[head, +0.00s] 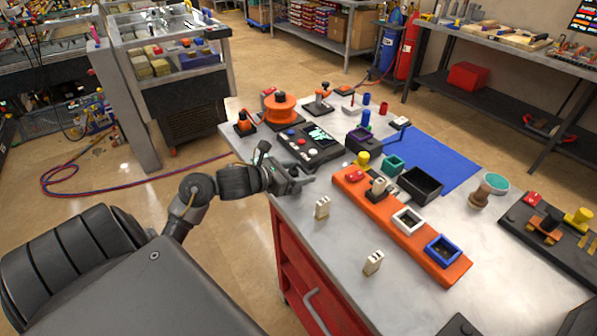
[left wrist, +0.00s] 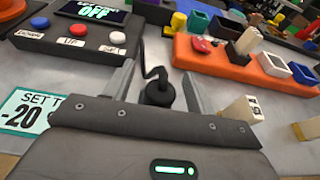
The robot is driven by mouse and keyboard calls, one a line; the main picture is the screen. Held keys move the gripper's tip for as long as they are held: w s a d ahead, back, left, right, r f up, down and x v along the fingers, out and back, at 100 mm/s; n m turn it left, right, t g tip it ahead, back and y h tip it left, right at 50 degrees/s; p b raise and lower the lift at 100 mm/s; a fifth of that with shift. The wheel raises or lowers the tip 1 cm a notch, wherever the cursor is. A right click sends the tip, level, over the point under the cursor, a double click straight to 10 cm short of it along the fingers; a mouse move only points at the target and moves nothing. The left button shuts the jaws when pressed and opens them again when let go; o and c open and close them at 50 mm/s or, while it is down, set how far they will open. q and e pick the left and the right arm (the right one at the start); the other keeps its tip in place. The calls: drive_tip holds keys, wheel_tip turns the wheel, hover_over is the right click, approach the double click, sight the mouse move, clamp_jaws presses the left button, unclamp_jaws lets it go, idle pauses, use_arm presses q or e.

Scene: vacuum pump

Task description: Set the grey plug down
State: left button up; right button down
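My left gripper (head: 290,180) is over the left edge of the worktable, beside the control box. In the left wrist view its two fingers (left wrist: 160,85) stand apart. Between them is a dark grey, round-headed piece (left wrist: 158,91) with a black cable rising from it, likely the grey plug. Gaps seem to show between it and the fingers, and its lower part is hidden by the gripper body. I cannot tell whether it rests on the table. In the head view I cannot make it out at the gripper. My right gripper is not clearly seen.
The control box (head: 308,145) stands just beyond the gripper. Two cream blocks (head: 321,207) (head: 373,262) stand nearer on the table. An orange fixture (head: 350,188) with coloured sockets lies to the right. Bare tabletop (head: 345,235) lies between. Dark shapes cut the lower right edge.

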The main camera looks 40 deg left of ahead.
use_arm(q)
drive_tip(key=shift+r, duration=0.1)
drive_tip(key=shift+r+p, duration=0.2)
drive_tip(key=shift+p, duration=0.15)
drive_tip(key=b+v, duration=0.3)
drive_tip(key=v, duration=0.9)
drive_tip(key=shift+f, duration=0.15)
